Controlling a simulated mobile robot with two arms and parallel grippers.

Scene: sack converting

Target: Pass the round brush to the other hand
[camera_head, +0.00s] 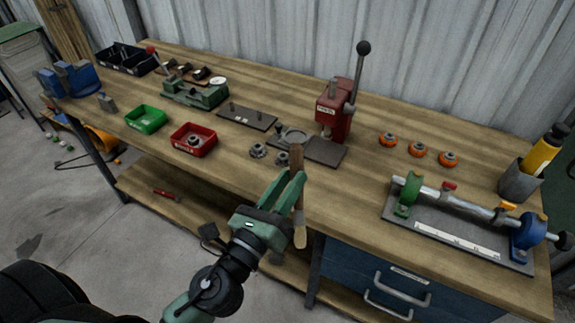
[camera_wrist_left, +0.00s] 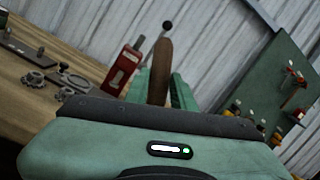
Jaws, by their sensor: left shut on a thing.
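My left gripper (camera_head: 297,180) is over the front edge of the workbench, its green fingers shut on the round brush (camera_head: 297,157). The brush is a long, slim brown piece standing roughly upright. Its top rises above the fingertips and a paler lower part hangs below them. In the left wrist view the brush (camera_wrist_left: 160,62) stands between the two green fingers (camera_wrist_left: 160,90), brown and rounded at the top. Its bristles cannot be made out. My right gripper is in neither view.
On the workbench (camera_head: 345,185) stand a red lever press (camera_head: 334,112), a red bin (camera_head: 193,139), a green bin (camera_head: 146,119) and several orange-ringed parts (camera_head: 417,151). A clamp fixture (camera_head: 460,222) lies at right beside a yellow bottle (camera_head: 541,152). Bare wood lies right of the gripper.

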